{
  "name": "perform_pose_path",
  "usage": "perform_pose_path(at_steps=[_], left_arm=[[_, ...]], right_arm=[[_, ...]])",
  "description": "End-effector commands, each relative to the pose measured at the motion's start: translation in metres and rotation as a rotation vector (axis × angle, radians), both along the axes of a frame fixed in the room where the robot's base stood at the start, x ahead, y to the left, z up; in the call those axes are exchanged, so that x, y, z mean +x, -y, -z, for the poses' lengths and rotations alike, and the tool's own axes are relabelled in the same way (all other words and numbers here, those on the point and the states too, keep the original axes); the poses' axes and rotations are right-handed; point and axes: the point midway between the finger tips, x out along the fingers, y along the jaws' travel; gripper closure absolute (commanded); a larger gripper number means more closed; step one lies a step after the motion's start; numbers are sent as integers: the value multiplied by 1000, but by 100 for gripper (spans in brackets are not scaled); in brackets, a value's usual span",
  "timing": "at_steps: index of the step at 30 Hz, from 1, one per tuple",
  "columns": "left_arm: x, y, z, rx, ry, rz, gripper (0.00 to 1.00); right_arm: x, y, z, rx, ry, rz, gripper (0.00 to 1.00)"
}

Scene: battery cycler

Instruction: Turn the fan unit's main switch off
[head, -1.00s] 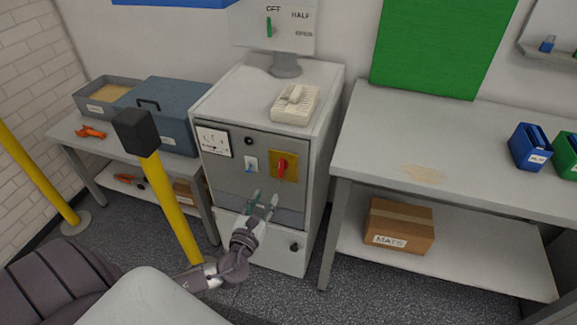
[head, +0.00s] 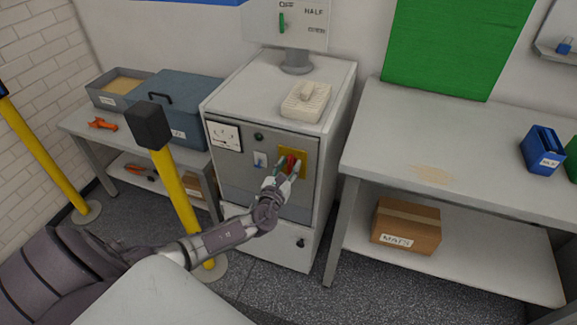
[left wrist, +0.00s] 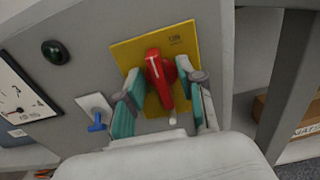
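The main switch is a red rotary handle (head: 290,164) on a yellow plate (head: 304,154) on the front of the grey cabinet (head: 230,177). In the left wrist view the red handle (left wrist: 160,82) stands near upright, slightly tilted, with a white line along it and a label reading "ON" on the plate (left wrist: 188,38). My left gripper (head: 286,168) is at the switch, with its teal-padded fingers (left wrist: 162,84) open on either side of the handle. A gap shows on the left of the handle; contact on the right I cannot tell. My right gripper is not in view.
A blue toggle (left wrist: 97,122), a dark round button (left wrist: 55,51) and a dial gauge (left wrist: 20,100) sit left of the switch. A yellow post (head: 178,195) stands close beside my left arm. A workbench (head: 400,130) stands to the right.

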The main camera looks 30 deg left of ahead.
Motion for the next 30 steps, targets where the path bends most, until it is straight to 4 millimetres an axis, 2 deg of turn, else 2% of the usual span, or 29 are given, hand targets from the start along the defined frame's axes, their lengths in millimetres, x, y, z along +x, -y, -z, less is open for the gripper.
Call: perform_pose_path(at_steps=[2,6,8,9,20,30], left_arm=[[0,0,0,0,0,0,65],[0,0,0,0,0,0,88],[0,0,0,0,0,0,98],[0,0,0,0,0,0,100],[0,0,1,-27,8,0,100],[-1,-2,4,-222,55,0,100]], right_arm=[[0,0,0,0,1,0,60],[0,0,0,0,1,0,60],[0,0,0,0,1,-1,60],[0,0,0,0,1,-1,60],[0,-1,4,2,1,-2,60],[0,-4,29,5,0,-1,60]])
